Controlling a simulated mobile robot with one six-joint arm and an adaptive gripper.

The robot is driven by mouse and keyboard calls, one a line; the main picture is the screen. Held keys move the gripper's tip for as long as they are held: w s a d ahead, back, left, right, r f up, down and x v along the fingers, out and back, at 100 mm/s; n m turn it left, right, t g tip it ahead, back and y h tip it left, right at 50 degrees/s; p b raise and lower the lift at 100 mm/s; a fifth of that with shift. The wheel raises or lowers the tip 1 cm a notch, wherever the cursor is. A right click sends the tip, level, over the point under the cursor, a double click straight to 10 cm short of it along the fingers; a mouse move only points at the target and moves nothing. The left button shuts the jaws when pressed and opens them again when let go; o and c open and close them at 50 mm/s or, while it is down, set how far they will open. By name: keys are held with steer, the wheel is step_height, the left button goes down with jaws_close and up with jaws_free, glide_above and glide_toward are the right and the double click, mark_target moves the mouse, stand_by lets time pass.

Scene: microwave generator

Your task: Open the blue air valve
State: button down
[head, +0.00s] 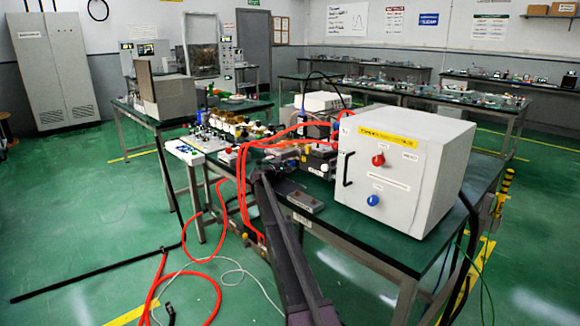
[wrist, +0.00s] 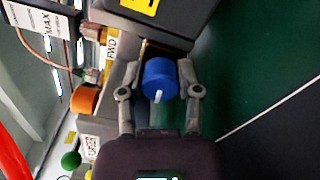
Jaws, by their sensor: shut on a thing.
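The blue air valve (wrist: 159,79) is a round blue knob with a white mark on its near edge, seen in the wrist view. My gripper (wrist: 164,72) has one finger on each side of the knob and is shut on it. The mark points down in the wrist picture, slightly left. The valve's body behind the knob is mostly hidden. In the head view my arm reaches up to the table's front edge, and I cannot make out the valve there.
An orange knob (wrist: 84,99) and a green ball (wrist: 71,160) lie left of my gripper. A dark block with a yellow label (wrist: 150,20) is close beyond the fingers. A white cabinet (head: 415,175) stands on the table at right. Red hoses (head: 243,190) hang beside my arm.

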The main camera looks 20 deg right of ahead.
steer(key=shift+s+d, duration=0.1)
steer(key=shift+n, duration=1.6)
steer(key=shift+s, duration=0.1)
steer(key=shift+c, duration=1.5)
jaws_free()
steer(key=shift+f, duration=0.1)
